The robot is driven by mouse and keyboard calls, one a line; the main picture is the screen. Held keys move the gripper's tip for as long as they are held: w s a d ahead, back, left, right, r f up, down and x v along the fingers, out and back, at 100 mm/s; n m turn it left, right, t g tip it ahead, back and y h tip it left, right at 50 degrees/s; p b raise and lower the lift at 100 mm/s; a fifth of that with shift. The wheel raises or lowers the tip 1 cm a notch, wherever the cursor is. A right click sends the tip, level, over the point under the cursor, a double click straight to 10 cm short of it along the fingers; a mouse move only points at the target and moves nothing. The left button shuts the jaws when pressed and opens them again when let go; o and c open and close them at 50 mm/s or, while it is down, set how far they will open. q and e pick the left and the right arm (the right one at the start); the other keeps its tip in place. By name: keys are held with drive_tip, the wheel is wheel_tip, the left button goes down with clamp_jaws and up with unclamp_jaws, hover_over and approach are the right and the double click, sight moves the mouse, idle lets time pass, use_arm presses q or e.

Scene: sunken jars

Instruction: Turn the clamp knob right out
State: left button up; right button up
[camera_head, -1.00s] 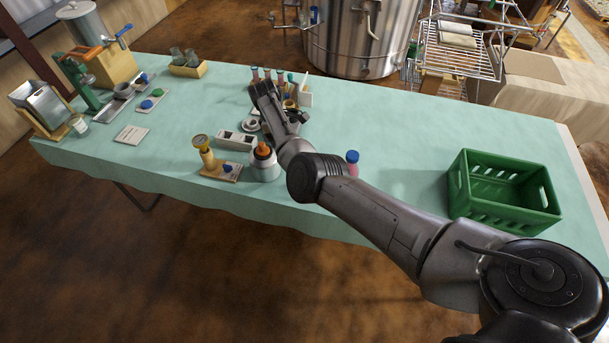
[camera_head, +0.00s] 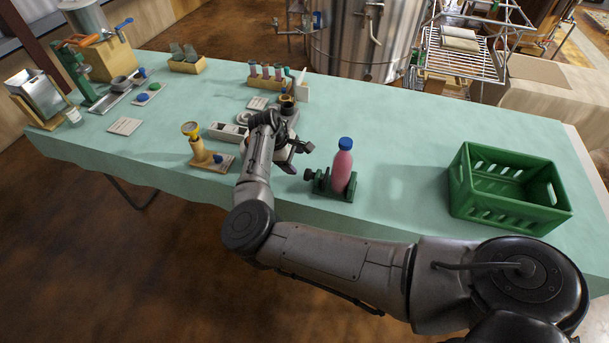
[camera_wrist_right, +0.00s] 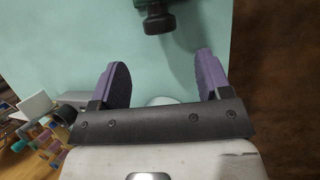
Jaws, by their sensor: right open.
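The clamp (camera_head: 333,188) is a green holder on the table with a pink, blue-capped bottle (camera_head: 343,168) standing upright in it. Its black clamp knob (camera_head: 309,174) sticks out on the left side. In the right wrist view the knob (camera_wrist_right: 158,22) shows at the top, beyond the fingertips, with a bit of green clamp (camera_wrist_right: 180,15) behind it. My right gripper (camera_head: 298,158) is just left of the knob, apart from it. Its purple-padded fingers (camera_wrist_right: 163,72) are open with nothing between them. My left gripper is not in view.
A green crate (camera_head: 508,212) stands to the right. A wooden stand with a yellow-topped piece (camera_head: 192,135) is to the left. A rack of tubes (camera_head: 265,78) is behind my gripper. The cloth between clamp and crate is clear.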

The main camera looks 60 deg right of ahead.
sight(305, 172)
drive_tip(key=b+x, duration=0.1)
drive_tip(key=x, duration=0.5)
drive_tip(key=shift+s+d+f+b, duration=0.1)
drive_tip(key=shift+d+f+b, duration=0.05)
drive_tip(key=shift+f+b, duration=0.2)
drive_tip(key=shift+s+d+f, duration=0.2)
drive_tip(key=shift+s+f, duration=0.1)
drive_tip(key=shift+f, duration=0.35)
